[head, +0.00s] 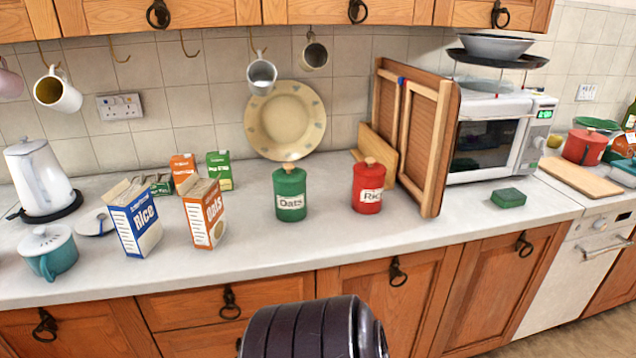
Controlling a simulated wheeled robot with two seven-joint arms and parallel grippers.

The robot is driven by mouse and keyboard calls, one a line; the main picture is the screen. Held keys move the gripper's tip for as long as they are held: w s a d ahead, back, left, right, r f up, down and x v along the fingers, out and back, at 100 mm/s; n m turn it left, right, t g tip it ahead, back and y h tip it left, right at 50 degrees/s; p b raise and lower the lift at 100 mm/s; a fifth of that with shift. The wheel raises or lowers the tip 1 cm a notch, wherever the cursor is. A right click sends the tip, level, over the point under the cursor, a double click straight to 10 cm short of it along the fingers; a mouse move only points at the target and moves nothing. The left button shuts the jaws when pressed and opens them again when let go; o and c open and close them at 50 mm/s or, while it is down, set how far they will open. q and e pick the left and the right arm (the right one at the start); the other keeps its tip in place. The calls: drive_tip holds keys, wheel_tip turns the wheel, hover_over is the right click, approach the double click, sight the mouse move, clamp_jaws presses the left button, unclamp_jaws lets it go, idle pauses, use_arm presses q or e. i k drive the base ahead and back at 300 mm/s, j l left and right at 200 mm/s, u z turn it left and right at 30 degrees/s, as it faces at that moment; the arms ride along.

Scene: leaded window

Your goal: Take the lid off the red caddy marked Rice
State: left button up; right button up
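The red caddy (367,192) marked Rice stands upright on the worktop, right of centre. Its red lid with a wooden knob (370,162) is on top. A green caddy (290,197) marked Oats stands to its left, also with its lid and knob on. Neither of my grippers is in view. A dark ribbed part of my own body shows at the bottom centre, in front of the cupboards, well short of the red caddy.
Wooden framed panels (432,140) lean close behind and right of the red caddy. A plate (284,122) leans on the wall. Open Rice (137,222) and Oats (205,214) boxes stand left. The worktop in front of the caddies is clear.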

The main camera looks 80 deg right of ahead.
sight(368, 168)
drive_tip(key=k+z, duration=0.1)
drive_tip(key=z, duration=0.35)
drive_tip(key=k+j+z, duration=0.1)
drive_tip(key=z, duration=0.8)
drive_tip(key=k+z, duration=0.15)
drive_tip(key=z, duration=0.3)
drive_tip(key=k+l+z, duration=0.1)
drive_tip(key=z, duration=0.35)
drive_tip(key=k+l+z, duration=0.15)
drive_tip(key=k+l, duration=0.15)
drive_tip(key=l, duration=0.15)
